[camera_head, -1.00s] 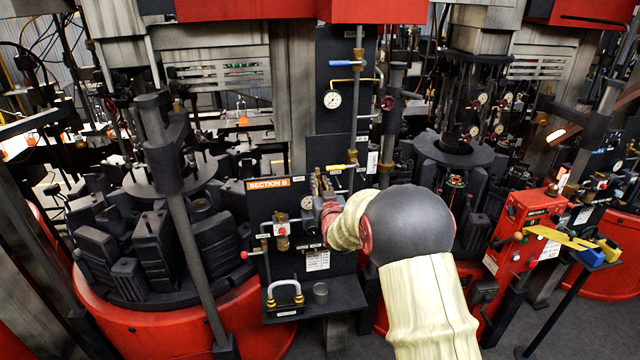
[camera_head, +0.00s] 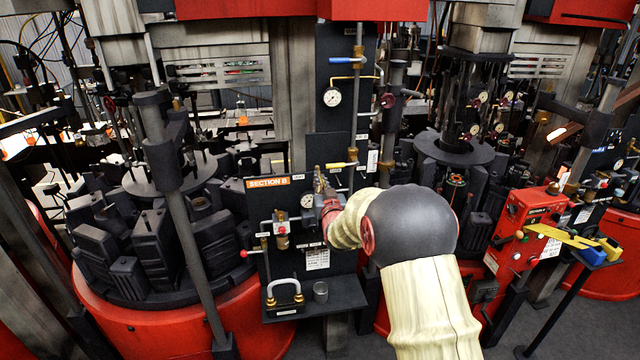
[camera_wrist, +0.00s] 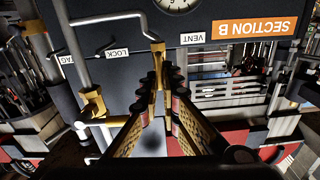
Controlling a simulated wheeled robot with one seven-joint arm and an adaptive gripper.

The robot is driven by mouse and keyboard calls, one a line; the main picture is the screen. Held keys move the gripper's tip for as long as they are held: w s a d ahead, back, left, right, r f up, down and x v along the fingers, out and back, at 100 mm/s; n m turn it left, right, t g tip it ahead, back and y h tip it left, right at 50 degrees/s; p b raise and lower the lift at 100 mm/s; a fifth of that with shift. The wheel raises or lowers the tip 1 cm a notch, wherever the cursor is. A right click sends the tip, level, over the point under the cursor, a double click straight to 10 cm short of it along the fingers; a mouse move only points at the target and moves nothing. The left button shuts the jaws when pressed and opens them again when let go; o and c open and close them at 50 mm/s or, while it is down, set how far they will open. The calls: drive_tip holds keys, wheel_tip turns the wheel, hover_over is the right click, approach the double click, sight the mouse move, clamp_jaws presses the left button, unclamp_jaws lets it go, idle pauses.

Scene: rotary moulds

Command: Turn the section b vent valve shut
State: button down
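The section B vent valve is a brass fitting with a slim brass handle (camera_wrist: 157,50), just left of the VENT label (camera_wrist: 203,38) in the upside-down wrist view. My gripper (camera_wrist: 160,84) has its two dark ribbed fingertips close on both sides of this handle, with the brass between them, and seems shut on it. The handle's lower part is hidden between the fingers. In the head view my gripper (camera_head: 320,184) is at the top of the dark section B panel (camera_head: 345,262), right of the orange SECTION B sign (camera_head: 268,182). My wrist hides part of the panel there.
A second brass valve (camera_wrist: 92,103) hangs on a grey pipe near the LOCK label (camera_wrist: 116,52). A pressure gauge (camera_head: 307,201) is close beside my gripper. Moulds (camera_head: 97,248) stand left.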

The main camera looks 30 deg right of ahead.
drive_tip(key=m+b, duration=0.5)
drive_tip(key=m, duration=0.1)
drive_tip(key=d+f+m+b, duration=0.1)
drive_tip(key=m+b, duration=0.3)
drive_tip(key=m, duration=0.2)
drive_tip(key=f+m+b, duration=0.1)
drive_tip(key=m+b, duration=0.4)
drive_tip(key=shift+s+d+m+b, duration=0.25)
drive_tip(key=shift+d+m+b, duration=0.1)
drive_tip(key=shift+m, duration=0.05)
drive_tip(key=shift+f+m, duration=0.1)
drive_tip(key=shift+m, duration=0.2)
drive_tip(key=c, duration=2.1)
unclamp_jaws()
drive_tip(key=shift+o, duration=0.5)
drive_tip(key=v, duration=1.2)
